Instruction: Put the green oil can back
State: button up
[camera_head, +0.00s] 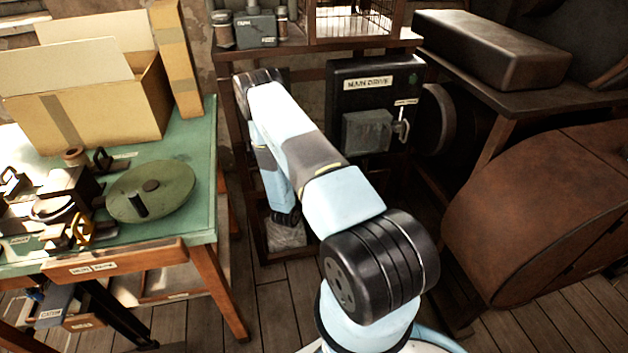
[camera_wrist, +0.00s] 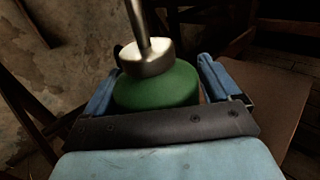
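The green oil can (camera_wrist: 155,90) fills the middle of the wrist view. It has a rounded green body, a pale metal collar and a thin metal spout running out of the top of the picture. My gripper (camera_wrist: 157,70) has one blue finger on each side of the can, close against its body, and looks shut on it. The can's lower part is hidden behind the dark gripper plate. In the head view my arm reaches over towards the stand under the main drive box (camera_head: 372,100). The can and my fingertips cannot be made out there.
A shelf (camera_head: 290,45) with jars stands behind my arm. A rusty brown drum housing (camera_head: 530,220) blocks the right. Plank floor shows between bench and stand.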

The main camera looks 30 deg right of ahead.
jog(key=c, duration=1.1)
jog(key=shift+s+d+f, duration=0.1)
jog(key=shift+s+d, duration=0.3)
jog(key=shift+s, duration=0.3)
jog(key=shift+s+d+r, duration=0.1)
jog(key=shift+s+d, duration=0.3)
jog(key=shift+s, duration=0.3)
jog(key=shift+s+d+f, duration=0.1)
jog(key=shift+s+d, duration=0.3)
jog(key=shift+s, duration=0.3)
jog(key=o, duration=1.3)
jog(key=v, duration=1.3)
jog(key=shift+s+a, duration=0.2)
jog(key=shift+a, duration=0.15)
